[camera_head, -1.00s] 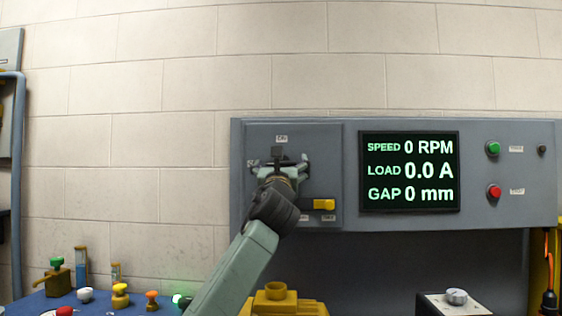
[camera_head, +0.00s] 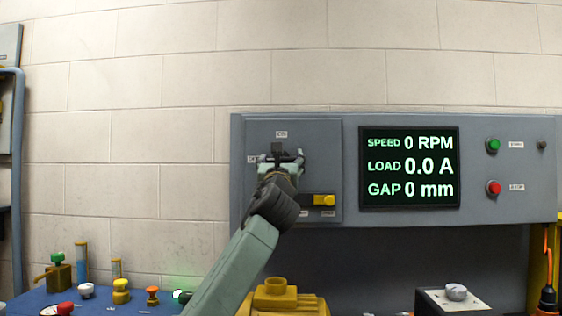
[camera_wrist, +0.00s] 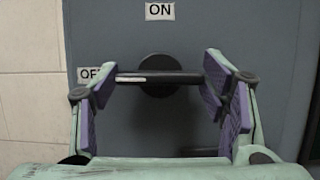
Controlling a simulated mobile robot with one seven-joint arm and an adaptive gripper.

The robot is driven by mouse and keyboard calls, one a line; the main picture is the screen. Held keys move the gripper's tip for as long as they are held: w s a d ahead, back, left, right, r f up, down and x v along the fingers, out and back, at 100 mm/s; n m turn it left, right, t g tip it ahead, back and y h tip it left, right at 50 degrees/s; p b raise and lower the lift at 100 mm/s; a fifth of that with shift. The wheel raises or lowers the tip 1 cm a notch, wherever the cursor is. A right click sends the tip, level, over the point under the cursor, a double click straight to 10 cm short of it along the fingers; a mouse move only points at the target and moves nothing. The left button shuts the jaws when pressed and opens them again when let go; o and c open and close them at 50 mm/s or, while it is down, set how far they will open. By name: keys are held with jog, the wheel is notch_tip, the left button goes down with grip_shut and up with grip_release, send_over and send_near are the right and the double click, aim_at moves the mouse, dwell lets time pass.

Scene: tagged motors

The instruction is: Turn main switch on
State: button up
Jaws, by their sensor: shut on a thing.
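The main switch is a black rotary handle (camera_wrist: 180,77) on a grey panel. In the wrist view its bar lies level, with a white mark on its left end pointing toward the OFF label (camera_wrist: 90,74). The ON label (camera_wrist: 159,11) is above it. My gripper (camera_wrist: 158,80) has its purple-padded fingers at the two ends of the bar and is shut on it endwise. In the head view my gripper (camera_head: 280,160) is against the left part of the panel and hides most of the handle.
A yellow lever (camera_head: 323,200) sits just below right of my gripper. A display (camera_head: 409,168) reads zeros. Green (camera_head: 493,145) and red (camera_head: 494,188) buttons are at the right. Knobs and valves stand on a blue bench (camera_head: 40,301) at lower left.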

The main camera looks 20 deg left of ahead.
jog(key=shift+m, duration=0.5)
jog(key=shift+m+h+b, duration=0.35)
jog(key=shift+m+h, duration=0.45)
jog(key=shift+m, duration=0.1)
jog(key=m+h, duration=0.1)
jog(key=m, duration=0.2)
jog(key=shift+a+r+m+h, duration=0.1)
jog(key=shift+m+h, duration=0.2)
jog(key=shift+h, duration=0.1)
jog(key=m+h+p, duration=0.1)
jog(key=m+p, duration=0.1)
jog(key=m, duration=0.1)
jog(key=m+g+h+p, duration=0.1)
jog(key=m+p, duration=0.1)
jog(key=m, duration=0.2)
jog(key=m+h+p, duration=0.2)
jog(key=m, duration=0.1)
jog(key=shift+s+r+m+g, duration=0.1)
jog(key=shift+r+m+g, duration=0.1)
jog(key=shift+m+g, duration=0.1)
jog(key=m+g, duration=0.1)
jog(key=m, duration=0.1)
jog(key=m+g+p, duration=0.1)
jog(key=m, duration=0.2)
jog(key=shift+f+h, duration=0.15)
jog(key=shift+h, duration=0.15)
jog(key=shift+m, duration=0.4)
jog(key=o, duration=1.1)
